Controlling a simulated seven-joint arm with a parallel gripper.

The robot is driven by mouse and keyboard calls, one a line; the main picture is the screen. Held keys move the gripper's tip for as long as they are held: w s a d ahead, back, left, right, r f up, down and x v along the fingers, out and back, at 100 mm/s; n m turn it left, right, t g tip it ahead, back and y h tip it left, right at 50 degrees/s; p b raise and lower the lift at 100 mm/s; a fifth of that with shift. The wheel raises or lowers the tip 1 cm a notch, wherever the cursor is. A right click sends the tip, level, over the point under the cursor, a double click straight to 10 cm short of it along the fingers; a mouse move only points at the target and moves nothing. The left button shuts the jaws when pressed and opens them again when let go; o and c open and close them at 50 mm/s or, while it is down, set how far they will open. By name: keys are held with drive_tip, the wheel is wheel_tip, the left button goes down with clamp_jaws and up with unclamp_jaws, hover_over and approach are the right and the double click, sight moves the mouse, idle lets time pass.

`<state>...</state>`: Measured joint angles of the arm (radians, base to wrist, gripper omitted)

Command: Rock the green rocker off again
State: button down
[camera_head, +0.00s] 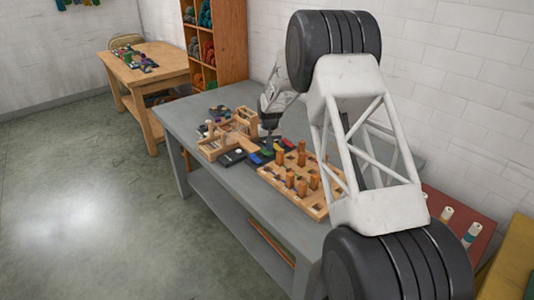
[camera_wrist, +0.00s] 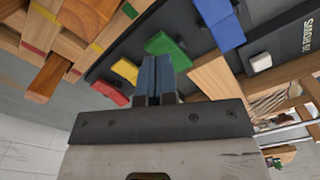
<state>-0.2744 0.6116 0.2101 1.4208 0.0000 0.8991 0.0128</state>
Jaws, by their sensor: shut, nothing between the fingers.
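The green rocker (camera_wrist: 170,48) sits on a dark panel in the wrist view, in a row between a yellow rocker (camera_wrist: 126,70) and a blue one (camera_wrist: 222,25). A red rocker (camera_wrist: 109,92) is at the end of the row beyond the yellow one. My gripper (camera_wrist: 157,68) is shut and empty, its tips close to the green rocker's near edge. I cannot tell whether they touch it. In the head view my gripper (camera_head: 270,138) is above the panel and partly hides the rockers. Which way the green rocker is tipped is unclear.
A wooden board with upright pegs (camera_head: 302,187) stands right beside the panel on the grey table (camera_head: 240,185). A wooden frame (camera_head: 222,140) stands to the left. A dark box with white lettering (camera_wrist: 293,48) lies near the blue rocker.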

sight(270, 154)
drive_tip(key=shift+f, duration=1.45)
idle(1.6)
drive_tip(key=shift+r, duration=3.55)
drive_tip(key=shift+r, duration=0.1)
